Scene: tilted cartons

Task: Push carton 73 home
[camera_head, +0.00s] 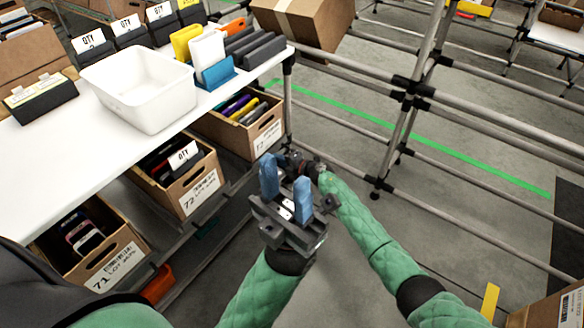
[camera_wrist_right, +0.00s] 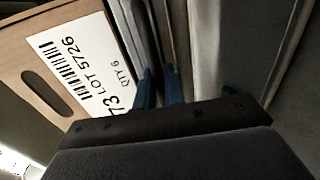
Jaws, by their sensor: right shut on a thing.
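Carton 73 (camera_head: 222,130) is a brown open box of coloured folders on the lower shelf, under the white tabletop, at the right end of a row. Its labelled front (camera_wrist_right: 52,75) fills the left of the right wrist view. My right gripper (camera_wrist_right: 160,90) is beside that front, its blue fingers shut on a grey upright strip that looks like a rack post. In the head view it is partly hidden behind my left gripper (camera_head: 287,178). My left gripper is open and empty in front of the shelf, its two blue fingers apart and pointing up.
Carton 72 (camera_head: 205,192) and carton 71 (camera_head: 123,262) stand to the left on the lower shelf. A white bin (camera_head: 140,85) and upright folders stand on the tabletop (camera_head: 60,165). Grey rack tubes (camera_head: 345,75) cross behind. A tilted carton (camera_head: 318,22) sits at the top.

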